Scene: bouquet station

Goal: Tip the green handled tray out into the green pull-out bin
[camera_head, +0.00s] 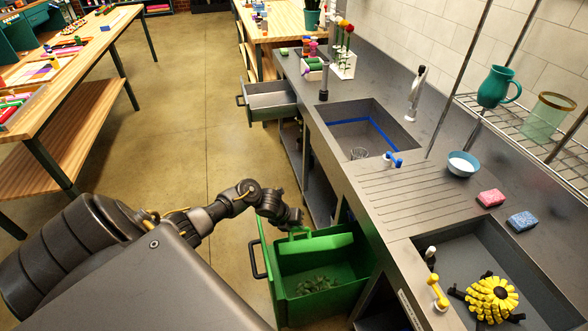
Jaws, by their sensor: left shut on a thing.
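The green pull-out bin (318,308) stands out from under the counter, with a dark handle on its left side. Dark green leafy bits (316,284) lie in it. The green handled tray (318,253) is at the bin's far end, within or just above its opening, and looks tilted. My left gripper (297,229) is at the tray's far upper edge and is shut on it. The fingertips are small and partly hidden, and I cannot see the tray's inside clearly. My right gripper is not in view.
A grey counter runs along the right with a far sink (365,130) and a near sink (455,255). An open drawer (270,99) juts out farther back. The floor (190,120) left of the bin is clear.

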